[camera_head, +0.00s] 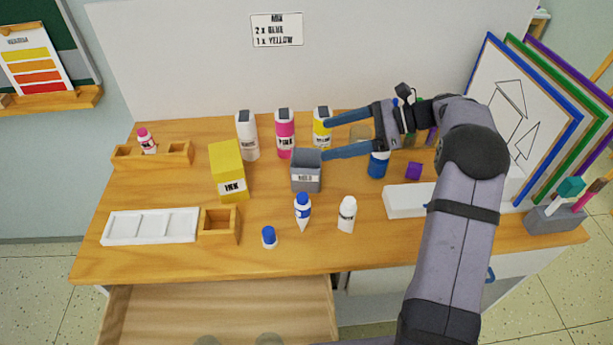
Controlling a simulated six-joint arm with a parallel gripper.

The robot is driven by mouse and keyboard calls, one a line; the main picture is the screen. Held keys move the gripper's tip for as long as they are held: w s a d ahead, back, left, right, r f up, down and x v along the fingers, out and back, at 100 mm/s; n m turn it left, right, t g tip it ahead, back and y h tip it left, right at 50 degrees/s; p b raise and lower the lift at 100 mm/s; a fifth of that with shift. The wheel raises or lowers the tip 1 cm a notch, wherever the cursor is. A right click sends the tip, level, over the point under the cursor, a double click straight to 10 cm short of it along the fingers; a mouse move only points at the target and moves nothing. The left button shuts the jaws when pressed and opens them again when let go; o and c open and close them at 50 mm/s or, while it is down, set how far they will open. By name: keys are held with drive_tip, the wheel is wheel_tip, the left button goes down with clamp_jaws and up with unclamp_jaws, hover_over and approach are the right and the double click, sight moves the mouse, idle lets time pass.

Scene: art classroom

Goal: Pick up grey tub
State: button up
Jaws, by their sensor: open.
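The grey tub (306,180) is a small open-topped square container with a label on its front. It stands upright in the middle of the wooden table (160,256). My gripper (325,139) is open, with its two blue-tipped fingers pointing left from the right side. The lower fingertip is close to the tub's top right edge; I cannot tell whether it touches. The upper fingertip overlaps the yellow-labelled bottle (321,116) in the picture. Nothing shows held between the fingers.
White (248,139) and pink (285,137) bottles stand behind the tub, with a yellow ink box (228,170) at left. A blue jar (378,165) is at right. An open drawer (220,308) juts out below.

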approach(292, 163)
drive_tip(key=shift+w+d+f+p+x, duration=0.1)
drive_tip(key=shift+f+p+x, duration=0.15)
drive_tip(key=shift+x, duration=0.85)
drive_tip(key=shift+w+d+f+p+x, duration=0.1)
drive_tip(key=shift+p+x, duration=0.3)
drive_tip(key=shift+x, duration=0.7)
drive_tip(key=shift+w+d+f+p+x, duration=0.1)
drive_tip(key=shift+f+p+x, duration=0.15)
drive_tip(key=shift+x, duration=0.85)
drive_tip(key=shift+r, duration=0.1)
drive_tip(key=c, duration=1.3)
drive_tip(key=shift+r, duration=0.1)
wheel_tip(292, 163, up, 10)
drive_tip(key=shift+f+b, duration=0.1)
drive_tip(key=shift+b, duration=0.4)
